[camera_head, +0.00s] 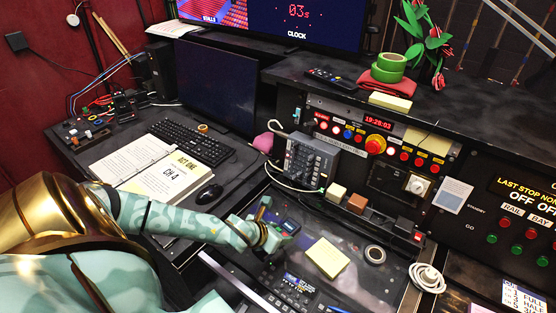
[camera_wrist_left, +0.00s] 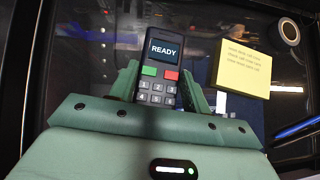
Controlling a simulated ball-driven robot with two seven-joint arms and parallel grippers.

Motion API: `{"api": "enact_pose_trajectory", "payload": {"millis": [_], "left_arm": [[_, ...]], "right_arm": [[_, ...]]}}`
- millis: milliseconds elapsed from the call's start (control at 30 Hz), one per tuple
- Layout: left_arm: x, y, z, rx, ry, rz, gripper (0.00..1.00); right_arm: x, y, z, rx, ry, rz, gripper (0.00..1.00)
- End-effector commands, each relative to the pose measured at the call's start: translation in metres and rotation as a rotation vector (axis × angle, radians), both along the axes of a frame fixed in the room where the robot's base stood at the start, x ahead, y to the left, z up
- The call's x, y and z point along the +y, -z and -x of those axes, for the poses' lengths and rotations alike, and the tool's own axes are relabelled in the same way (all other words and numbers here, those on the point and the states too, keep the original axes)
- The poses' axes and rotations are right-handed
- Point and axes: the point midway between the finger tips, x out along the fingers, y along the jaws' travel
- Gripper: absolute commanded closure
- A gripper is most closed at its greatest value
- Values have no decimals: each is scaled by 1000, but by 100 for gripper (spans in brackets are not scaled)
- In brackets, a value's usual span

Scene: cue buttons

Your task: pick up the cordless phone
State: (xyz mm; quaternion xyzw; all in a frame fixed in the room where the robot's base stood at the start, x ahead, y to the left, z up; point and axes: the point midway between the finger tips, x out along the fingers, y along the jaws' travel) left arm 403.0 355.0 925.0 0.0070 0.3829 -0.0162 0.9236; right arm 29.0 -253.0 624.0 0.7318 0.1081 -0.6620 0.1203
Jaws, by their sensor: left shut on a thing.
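The cordless phone (camera_wrist_left: 158,55) is a dark handset with a lit screen reading READY, a green and a red key, and number keys. In the head view the phone (camera_head: 288,226) is at the end of my left arm, over the dark desk panel. My left gripper (camera_wrist_left: 158,84) is shut on it, with one green finger on each side of the keypad; the gripper also shows in the head view (camera_head: 273,228). The phone's lower end is hidden by the gripper body. I cannot tell whether the phone touches the panel. My right gripper is not in view.
A yellow note pad (camera_head: 327,258) and a tape roll (camera_head: 375,254) lie right of the phone. An open script (camera_head: 150,168), mouse (camera_head: 210,193) and keyboard (camera_head: 183,141) are to the left. A coiled white cable (camera_head: 427,279) lies at right.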

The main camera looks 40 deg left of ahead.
Motion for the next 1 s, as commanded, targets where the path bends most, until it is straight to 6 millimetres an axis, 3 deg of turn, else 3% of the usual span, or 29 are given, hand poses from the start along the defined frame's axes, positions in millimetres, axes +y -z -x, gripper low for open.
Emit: {"api": "enact_pose_trajectory", "payload": {"millis": [167, 467, 700, 1000], "left_arm": [[0, -29, -1, -3, 2, -2, 80], [-37, -92, 41, -1, 4, 2, 80], [-74, -111, 81, 1, 2, 5, 80], [-93, -124, 102, -2, 0, 1, 80]], "right_arm": [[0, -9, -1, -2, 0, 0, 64], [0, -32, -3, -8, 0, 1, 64], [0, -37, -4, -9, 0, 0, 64], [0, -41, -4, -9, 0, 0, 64]]}}
